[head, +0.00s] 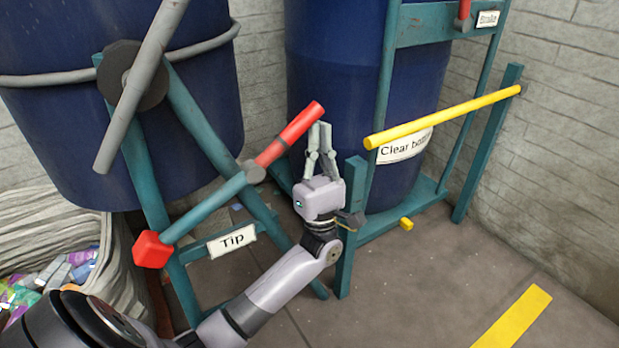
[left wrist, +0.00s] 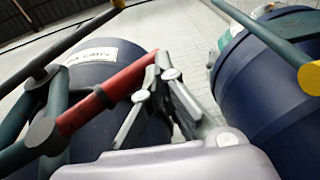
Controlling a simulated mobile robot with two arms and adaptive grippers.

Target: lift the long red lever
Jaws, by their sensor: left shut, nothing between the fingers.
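The long red lever (head: 290,134) is a red grip on a teal bar, tilted up to the right from a grey pivot above the "Tip" sign (head: 232,241). A red block (head: 152,250) sits on the bar's low end. The red grip also shows in the left wrist view (left wrist: 110,94), reaching toward my fingers. My left gripper (head: 320,127) points up, fingers shut and empty, just right of the grip's upper end. Whether they touch it I cannot tell. My right gripper is not in view.
Large blue drums (head: 335,60) stand behind in teal frames. A yellow bar (head: 440,118) slopes across on the right, and a grey bar (head: 140,80) crosses upper left. A bin of crumpled waste (head: 50,275) is at left.

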